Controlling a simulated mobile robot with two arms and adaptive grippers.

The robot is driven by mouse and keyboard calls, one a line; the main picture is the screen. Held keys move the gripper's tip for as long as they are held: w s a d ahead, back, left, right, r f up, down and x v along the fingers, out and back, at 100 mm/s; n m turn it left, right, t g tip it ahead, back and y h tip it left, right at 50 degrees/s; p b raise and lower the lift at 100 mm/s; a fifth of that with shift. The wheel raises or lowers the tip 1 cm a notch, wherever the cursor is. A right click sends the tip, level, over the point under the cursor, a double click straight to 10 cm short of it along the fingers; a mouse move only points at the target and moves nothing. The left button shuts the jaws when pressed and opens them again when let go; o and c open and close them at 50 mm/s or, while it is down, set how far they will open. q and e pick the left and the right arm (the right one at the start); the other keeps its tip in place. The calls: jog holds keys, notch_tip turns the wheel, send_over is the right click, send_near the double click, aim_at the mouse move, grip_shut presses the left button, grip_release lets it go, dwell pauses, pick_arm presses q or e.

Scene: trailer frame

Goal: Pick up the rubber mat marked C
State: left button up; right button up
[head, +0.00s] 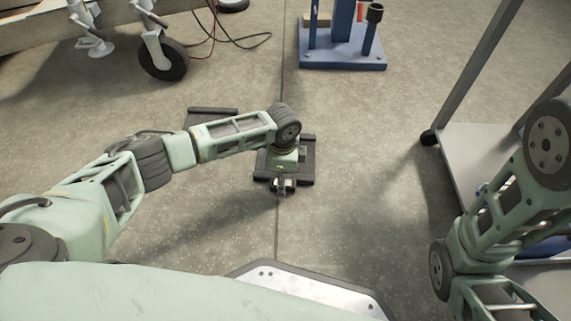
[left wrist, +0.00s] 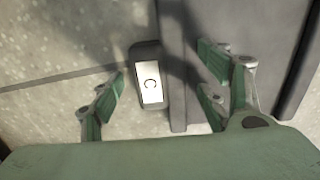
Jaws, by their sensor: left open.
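A dark rubber mat (head: 307,166) lies on the floor under my left gripper (head: 282,188). In the left wrist view the mat (left wrist: 268,25) fills the upper right, with raised dark strips along its sides. A dark tab with a white label marked C (left wrist: 152,84) stands at the mat's left edge. My left gripper (left wrist: 160,70) is open, with the tab between its fingers in the picture; I see no contact. The height of the fingers above the tab is hard to judge. My right arm shows at the right, but its gripper is out of view.
Another dark mat (head: 212,112) lies up and left, partly behind my left arm. A blue stand (head: 342,60) is at the back. A wheeled grey cart (head: 465,150) stands at the right, a trailer wheel (head: 163,62) at upper left. Floor between mat and cart is clear.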

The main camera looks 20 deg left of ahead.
pick_arm(q)
jog(key=c, duration=1.6)
jog(key=shift+r, duration=0.1)
jog(key=shift+c, duration=0.3)
jog(key=shift+r, duration=0.1)
